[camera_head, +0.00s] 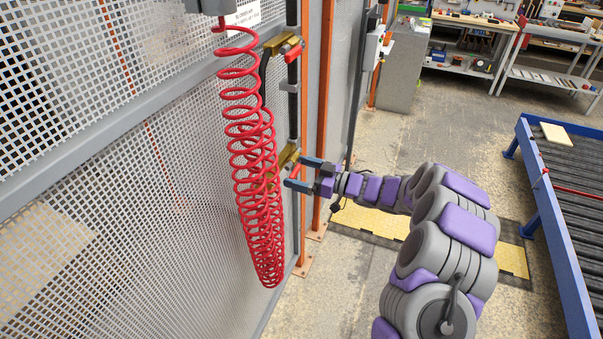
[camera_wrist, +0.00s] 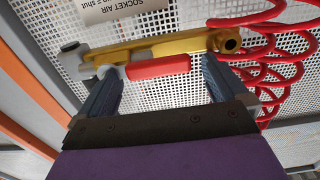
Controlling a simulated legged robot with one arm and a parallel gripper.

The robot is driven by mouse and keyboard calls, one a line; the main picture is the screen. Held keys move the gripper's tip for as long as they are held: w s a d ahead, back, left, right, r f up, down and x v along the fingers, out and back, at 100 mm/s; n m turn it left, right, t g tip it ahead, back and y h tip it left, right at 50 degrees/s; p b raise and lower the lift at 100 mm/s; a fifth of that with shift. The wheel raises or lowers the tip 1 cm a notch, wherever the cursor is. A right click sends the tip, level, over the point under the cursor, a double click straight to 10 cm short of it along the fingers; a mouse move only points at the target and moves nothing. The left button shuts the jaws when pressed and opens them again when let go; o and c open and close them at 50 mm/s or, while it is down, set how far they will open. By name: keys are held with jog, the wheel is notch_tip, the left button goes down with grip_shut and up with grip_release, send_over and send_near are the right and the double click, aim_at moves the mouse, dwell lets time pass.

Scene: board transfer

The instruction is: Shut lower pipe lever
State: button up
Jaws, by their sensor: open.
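The lower pipe valve is a brass body (camera_head: 288,156) on the dark vertical pipe; it fills the top of the wrist view (camera_wrist: 180,45). Its red lever (camera_wrist: 158,67) lies roughly along the brass body in the wrist view. In the head view only a small part of the lever shows by the fingertips. My gripper (camera_head: 300,172) is open at the lower valve. In the wrist view the lever appears between my two blue fingertips (camera_wrist: 160,66), with a gap on either side. I cannot tell how deep the lever sits between them.
A red coiled hose (camera_head: 255,170) hangs just left of the valve, before the mesh fence (camera_head: 90,180). An upper brass valve with a red lever (camera_head: 293,49) sits above. An orange post (camera_head: 318,120) stands right of the pipe. A roller conveyor (camera_head: 570,190) stands far right.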

jog(key=shift+d, duration=0.45)
jog(key=c, duration=0.5)
jog(key=shift+r, duration=0.1)
jog(key=c, duration=1)
jog(key=shift+r, duration=0.1)
